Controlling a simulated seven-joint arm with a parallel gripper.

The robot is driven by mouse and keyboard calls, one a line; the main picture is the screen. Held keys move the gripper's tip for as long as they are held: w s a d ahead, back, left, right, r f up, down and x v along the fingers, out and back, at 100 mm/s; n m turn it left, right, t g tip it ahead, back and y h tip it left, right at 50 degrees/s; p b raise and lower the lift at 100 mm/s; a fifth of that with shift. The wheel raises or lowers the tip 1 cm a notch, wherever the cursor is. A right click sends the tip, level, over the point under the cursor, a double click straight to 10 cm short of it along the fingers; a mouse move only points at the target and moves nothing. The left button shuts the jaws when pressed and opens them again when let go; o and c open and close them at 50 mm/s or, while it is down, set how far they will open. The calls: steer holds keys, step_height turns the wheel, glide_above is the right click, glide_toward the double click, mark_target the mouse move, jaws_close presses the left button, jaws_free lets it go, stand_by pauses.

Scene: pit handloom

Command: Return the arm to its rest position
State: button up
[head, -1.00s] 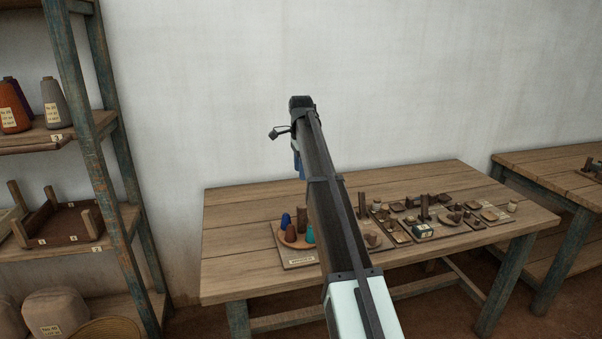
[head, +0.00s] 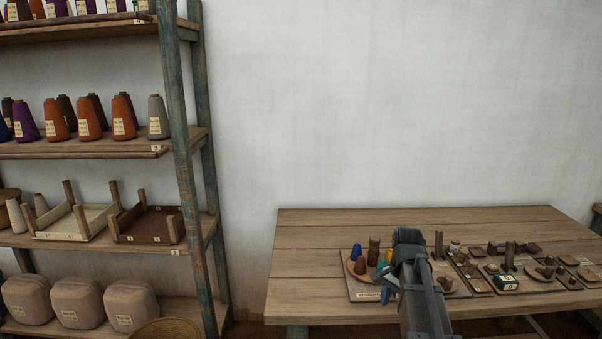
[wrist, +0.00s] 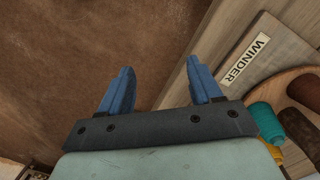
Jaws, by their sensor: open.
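My gripper (wrist: 160,72) is open, with its two blue fingers spread apart and nothing between them in the wrist view. In the head view my gripper (head: 386,294) shows only as a bit of blue beside the dark arm, low over the front of the table. The arm hides part of the board behind it. In the wrist view the fingers are over brown floor, beside the edge of the table and the board labelled WINDER (wrist: 240,70).
The wooden table (head: 330,227) holds a board with cones, including a blue one (head: 356,252) and a teal one (wrist: 266,122), and several small wooden parts. A shelf rack (head: 180,130) with cones, trays and sacks stands at the left. The wall above the table is clear.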

steer(key=s+a+f+n+g, duration=0.15)
steer(key=s+f, duration=0.35)
steer(key=f, duration=0.5)
steer(key=s+a+f+n+g, duration=0.1)
steer(key=s+a+f+n, duration=0.15)
steer(key=s+f, duration=0.55)
steer(key=s+a+f+n+g, duration=0.1)
steer(key=s+a+f+n, duration=0.15)
steer(key=f, duration=1.05)
steer(key=s+a+f+n, duration=0.1)
steer(key=s+f, duration=0.4)
steer(key=s, duration=0.3)
steer(key=s+a+f+n+g, duration=0.1)
steer(key=s+f+n, duration=0.1)
steer(key=s+f, duration=0.3)
steer(key=s+f+n+g, duration=0.1)
steer(key=s+f, duration=0.4)
steer(key=s, duration=0.8)
steer(key=shift+a+f+n, duration=0.35)
steer(key=shift+a+f, duration=0.05)
